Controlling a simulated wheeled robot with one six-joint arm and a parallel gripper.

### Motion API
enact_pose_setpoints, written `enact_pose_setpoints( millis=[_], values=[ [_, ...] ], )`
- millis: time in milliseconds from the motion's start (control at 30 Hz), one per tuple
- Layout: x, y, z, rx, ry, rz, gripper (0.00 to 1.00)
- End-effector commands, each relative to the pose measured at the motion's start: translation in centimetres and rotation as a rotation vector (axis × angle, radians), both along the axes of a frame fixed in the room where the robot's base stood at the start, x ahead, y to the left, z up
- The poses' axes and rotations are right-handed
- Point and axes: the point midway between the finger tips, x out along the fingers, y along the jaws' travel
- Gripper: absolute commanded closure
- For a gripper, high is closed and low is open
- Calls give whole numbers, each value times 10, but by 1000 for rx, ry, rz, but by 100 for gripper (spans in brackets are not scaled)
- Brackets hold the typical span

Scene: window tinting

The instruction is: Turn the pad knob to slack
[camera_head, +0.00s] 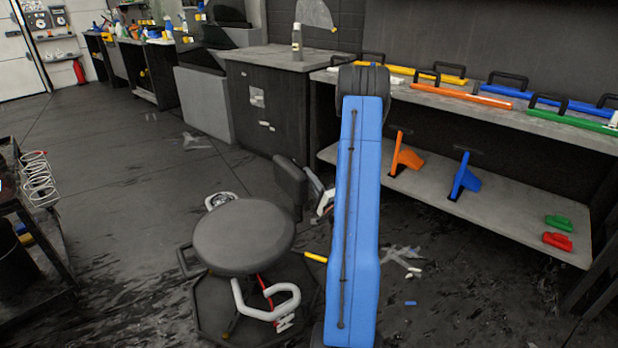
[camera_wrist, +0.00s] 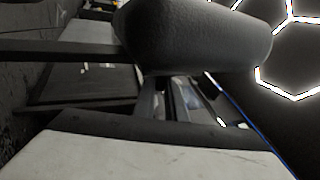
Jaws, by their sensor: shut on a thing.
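The stool with its round dark seat (camera_head: 244,237) stands left of my blue arm in the head view. Its small upright dark back pad (camera_head: 289,187) rises beside the seat, close to the arm. A dark rounded cushion (camera_wrist: 195,40), seemingly this pad, fills the top of the wrist view. My gripper (camera_wrist: 168,100) shows there as narrow dark parts between a pale block and the cushion. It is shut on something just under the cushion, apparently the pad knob. The knob is hidden, so its turn cannot be seen.
A workbench shelf (camera_head: 475,195) holding coloured tools runs along the right. A grey cabinet (camera_head: 270,105) with a bottle on top stands behind the stool. A dark cart (camera_head: 30,235) is at the left edge. The floor between cart and stool is mostly free.

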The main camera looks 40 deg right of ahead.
Motion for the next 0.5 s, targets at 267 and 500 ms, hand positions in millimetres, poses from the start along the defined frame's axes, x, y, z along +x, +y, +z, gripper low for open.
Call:
enact_pose_setpoints(
  millis=[267, 500],
  values=[
    [1, 0, -1, -11, -60, 3, 100],
    [1, 0, -1, -14, -70, 2, 100]
  ],
)
